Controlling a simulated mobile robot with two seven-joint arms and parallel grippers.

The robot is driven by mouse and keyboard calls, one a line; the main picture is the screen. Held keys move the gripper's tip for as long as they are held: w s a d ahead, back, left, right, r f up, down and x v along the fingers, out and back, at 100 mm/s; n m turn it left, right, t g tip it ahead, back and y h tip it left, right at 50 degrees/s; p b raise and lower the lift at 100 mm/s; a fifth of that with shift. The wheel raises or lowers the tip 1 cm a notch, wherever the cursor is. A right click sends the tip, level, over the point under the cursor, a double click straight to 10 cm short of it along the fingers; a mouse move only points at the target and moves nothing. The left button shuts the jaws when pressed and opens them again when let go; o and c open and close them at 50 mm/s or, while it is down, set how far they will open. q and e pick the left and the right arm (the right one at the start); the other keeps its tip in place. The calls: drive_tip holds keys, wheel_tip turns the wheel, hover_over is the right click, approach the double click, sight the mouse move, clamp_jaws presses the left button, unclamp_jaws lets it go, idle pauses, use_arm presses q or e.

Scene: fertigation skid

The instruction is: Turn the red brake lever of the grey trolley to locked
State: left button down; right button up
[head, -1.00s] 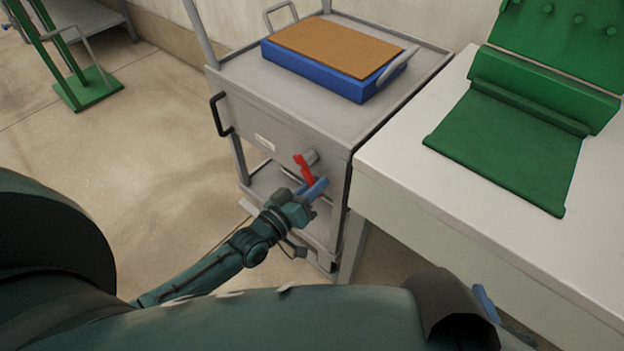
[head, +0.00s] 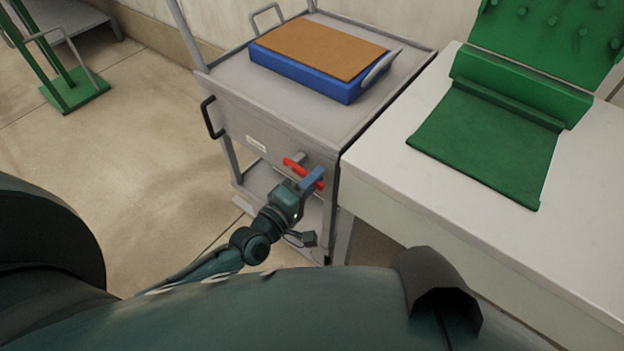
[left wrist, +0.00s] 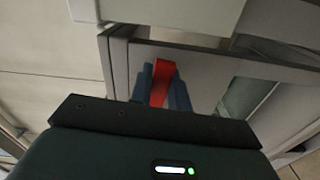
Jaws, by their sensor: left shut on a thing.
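The red brake lever (head: 293,164) is on the front panel of the grey trolley (head: 262,140), towards its right side. In the head view it runs slantwise, from upper left down to the right. My left gripper (head: 313,180), with blue fingers, is shut on the lever near its lower right end. In the left wrist view the red lever (left wrist: 161,84) stands between the two blue fingers (left wrist: 163,90), which touch or nearly touch its sides. The lever's pivot is partly hidden. My right gripper is not in view.
A blue box with a brown top (head: 306,72) lies on the trolley. A white table (head: 400,190) with a green stand (head: 487,145) is close on the right. A black handle (head: 208,118) sticks out at the trolley's left.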

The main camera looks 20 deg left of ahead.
use_arm(q)
drive_tip(key=shift+r+n, duration=0.35)
drive_tip(key=shift+n, duration=0.25)
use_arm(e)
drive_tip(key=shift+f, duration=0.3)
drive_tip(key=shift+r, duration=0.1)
use_arm(q)
drive_tip(key=c, duration=1.3)
unclamp_jaws()
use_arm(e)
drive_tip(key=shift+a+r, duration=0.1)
use_arm(q)
drive_tip(key=shift+s, duration=0.1)
drive_tip(key=v, duration=1.3)
